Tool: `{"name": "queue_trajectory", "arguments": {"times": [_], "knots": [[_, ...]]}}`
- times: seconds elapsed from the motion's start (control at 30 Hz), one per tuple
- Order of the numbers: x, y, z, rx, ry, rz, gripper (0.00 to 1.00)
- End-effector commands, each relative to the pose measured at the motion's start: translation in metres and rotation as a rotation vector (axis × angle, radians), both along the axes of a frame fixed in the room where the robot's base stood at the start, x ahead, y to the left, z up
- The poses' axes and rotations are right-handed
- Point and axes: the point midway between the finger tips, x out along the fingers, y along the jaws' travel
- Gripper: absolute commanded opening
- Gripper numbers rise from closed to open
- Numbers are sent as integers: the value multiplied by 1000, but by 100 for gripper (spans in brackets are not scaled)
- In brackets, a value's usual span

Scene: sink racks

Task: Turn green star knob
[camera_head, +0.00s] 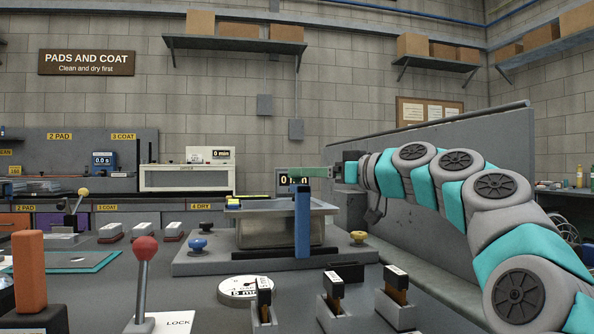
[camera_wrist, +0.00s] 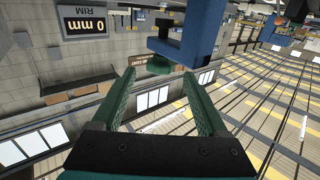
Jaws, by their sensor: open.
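My gripper (camera_head: 312,173) is level above the right part of the steel tray in the head view, pointing left. In the wrist view its two green fingers (camera_wrist: 158,76) are spread apart with nothing held. A small green piece (camera_wrist: 160,67), likely the green star knob, shows just beyond and between the fingertips, under a blue bracket (camera_wrist: 185,40). Its star shape cannot be made out, and I see no clear contact.
A "0 mm" display (camera_wrist: 87,22) is near the bracket. A red-ball lever (camera_head: 146,249) and several switches stand in front. A grey partition (camera_head: 470,150) rises behind my arm.

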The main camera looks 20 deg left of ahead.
Motion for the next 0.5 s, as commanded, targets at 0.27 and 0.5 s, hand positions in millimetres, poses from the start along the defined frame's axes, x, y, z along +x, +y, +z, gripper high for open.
{"name": "queue_trajectory", "arguments": {"times": [0.27, 0.5], "knots": [[13, 33, 0, -1, 3, 0, 76], [15, 39, -1, 1, 2, 0, 76]]}}
